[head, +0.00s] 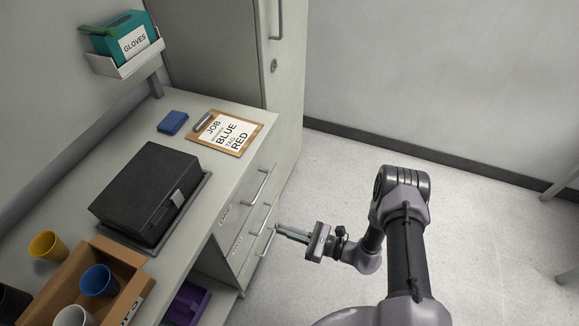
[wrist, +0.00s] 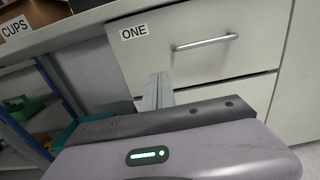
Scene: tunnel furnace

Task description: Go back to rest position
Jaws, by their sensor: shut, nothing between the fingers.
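My gripper (head: 278,230) is at the end of my arm, beside the drawer fronts of the counter in the head view. Its fingers are together and empty, pointing left toward the drawers. In the wrist view the gripper (wrist: 158,78) shows in front of a drawer labelled ONE (wrist: 190,50), which has a bar handle (wrist: 205,43). I cannot tell whether the fingertips touch the drawer front. The drawers look closed.
The counter (head: 232,182) carries a black case (head: 145,190), a clipboard (head: 247,147), a blue block (head: 172,122) and a box of cups (head: 120,255). A tall cabinet (head: 290,90) stands behind.

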